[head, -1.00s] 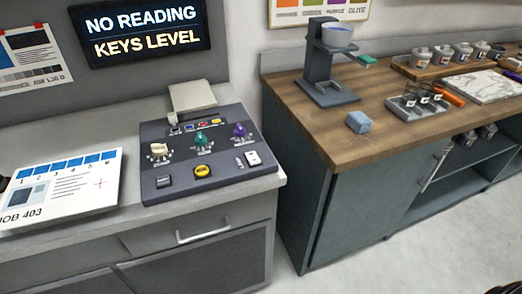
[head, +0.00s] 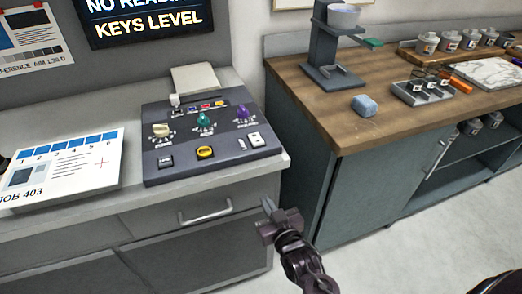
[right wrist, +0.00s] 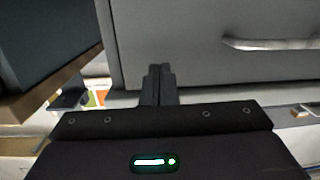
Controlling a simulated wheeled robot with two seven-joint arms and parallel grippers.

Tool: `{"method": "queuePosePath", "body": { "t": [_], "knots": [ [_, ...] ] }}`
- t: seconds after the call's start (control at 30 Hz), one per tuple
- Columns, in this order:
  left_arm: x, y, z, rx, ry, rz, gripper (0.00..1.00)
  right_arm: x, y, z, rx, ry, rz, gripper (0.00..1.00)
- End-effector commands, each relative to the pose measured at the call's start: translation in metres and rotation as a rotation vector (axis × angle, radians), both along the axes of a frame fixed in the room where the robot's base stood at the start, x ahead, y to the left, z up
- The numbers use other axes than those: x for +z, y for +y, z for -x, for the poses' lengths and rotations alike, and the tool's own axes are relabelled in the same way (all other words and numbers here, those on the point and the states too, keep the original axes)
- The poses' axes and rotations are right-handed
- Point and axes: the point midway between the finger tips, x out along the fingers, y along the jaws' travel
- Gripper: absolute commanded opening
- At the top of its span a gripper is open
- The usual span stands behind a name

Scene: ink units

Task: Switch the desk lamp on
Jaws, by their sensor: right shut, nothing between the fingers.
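No thing that I can clearly tell to be a desk lamp shows. My right gripper (head: 268,205) is shut and empty, in front of the desk, below and right of the console, touching nothing that I can see. Its closed fingers (right wrist: 158,72) show before a grey drawer front in the right wrist view. My left gripper is out of view.
The grey desk's drawer handle (head: 205,212) juts out near the right gripper. A printed sheet (head: 62,167) lies left of the console. Floor is clear in front.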

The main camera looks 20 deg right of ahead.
Motion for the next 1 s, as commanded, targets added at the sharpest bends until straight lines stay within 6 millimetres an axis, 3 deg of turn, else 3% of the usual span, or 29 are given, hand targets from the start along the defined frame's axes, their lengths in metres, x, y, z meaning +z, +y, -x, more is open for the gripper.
{"method": "queuePosePath", "body": {
  "t": [0.03,0.1,0.2,0.3,0.73,0.87,1.0],
  "knots": [
    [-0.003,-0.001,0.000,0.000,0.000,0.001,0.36,0.041,-0.002,-0.002,-0.011,-0.086,-0.016,0.00],
    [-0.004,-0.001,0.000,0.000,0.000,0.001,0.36,0.087,-0.006,-0.001,-0.023,-0.179,-0.032,0.00],
    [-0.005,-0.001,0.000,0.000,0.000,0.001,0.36,0.131,-0.010,0.003,-0.035,-0.267,-0.049,0.00],
    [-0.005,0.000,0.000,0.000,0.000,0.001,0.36,0.153,-0.012,0.006,-0.041,-0.312,-0.056,0.00],
    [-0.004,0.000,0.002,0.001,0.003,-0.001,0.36,0.160,-0.013,0.004,-0.043,-0.323,-0.058,0.00],
    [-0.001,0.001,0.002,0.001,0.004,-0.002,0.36,0.164,-0.012,-0.009,-0.043,-0.325,-0.058,0.00],
    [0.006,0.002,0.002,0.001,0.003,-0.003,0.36,0.171,-0.011,-0.034,-0.044,-0.326,-0.058,0.00]
  ]
}}
